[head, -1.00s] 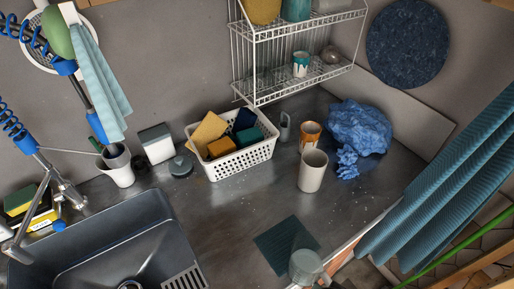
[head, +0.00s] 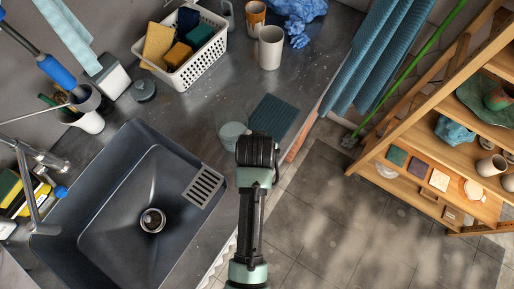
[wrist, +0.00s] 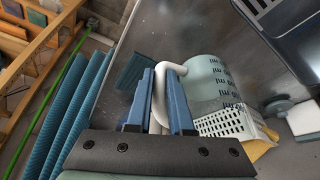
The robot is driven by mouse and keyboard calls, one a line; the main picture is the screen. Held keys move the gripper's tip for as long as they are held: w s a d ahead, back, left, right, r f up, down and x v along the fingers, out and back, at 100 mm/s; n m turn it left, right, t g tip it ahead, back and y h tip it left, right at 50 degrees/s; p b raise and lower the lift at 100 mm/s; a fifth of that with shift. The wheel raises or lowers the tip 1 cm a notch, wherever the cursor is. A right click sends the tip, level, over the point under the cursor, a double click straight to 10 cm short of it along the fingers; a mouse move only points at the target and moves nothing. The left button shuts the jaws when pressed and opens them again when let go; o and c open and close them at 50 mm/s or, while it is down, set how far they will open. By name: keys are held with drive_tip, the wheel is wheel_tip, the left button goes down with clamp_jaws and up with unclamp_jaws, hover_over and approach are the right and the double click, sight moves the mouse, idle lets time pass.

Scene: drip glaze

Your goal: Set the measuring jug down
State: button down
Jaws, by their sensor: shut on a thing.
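The measuring jug (wrist: 212,82) is a pale grey-green cylinder with dark "ml" marks and a white handle (wrist: 168,88). In the wrist view my gripper (wrist: 160,85) has its two blue fingers shut on that handle. In the head view the jug (head: 232,134) shows just left of my gripper (head: 252,140), partly hidden by it, over the counter between the sink and a dark ribbed mat (head: 274,116). I cannot tell whether its base touches the counter.
The sink (head: 150,130) with its slotted drain lies left of the jug. A white basket (head: 216,50) of sponges and a beige cup (head: 270,47) stand further back. The counter edge, hanging blue towels (head: 365,55) and a wooden shelf (head: 425,125) are on the right.

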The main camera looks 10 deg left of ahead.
drive_tip(key=shift+f, duration=2.05)
drive_tip(key=shift+a, duration=0.1)
drive_tip(key=shift+f, duration=0.2)
drive_tip(key=c, duration=0.8)
unclamp_jaws()
drive_tip(key=shift+s, duration=0.1)
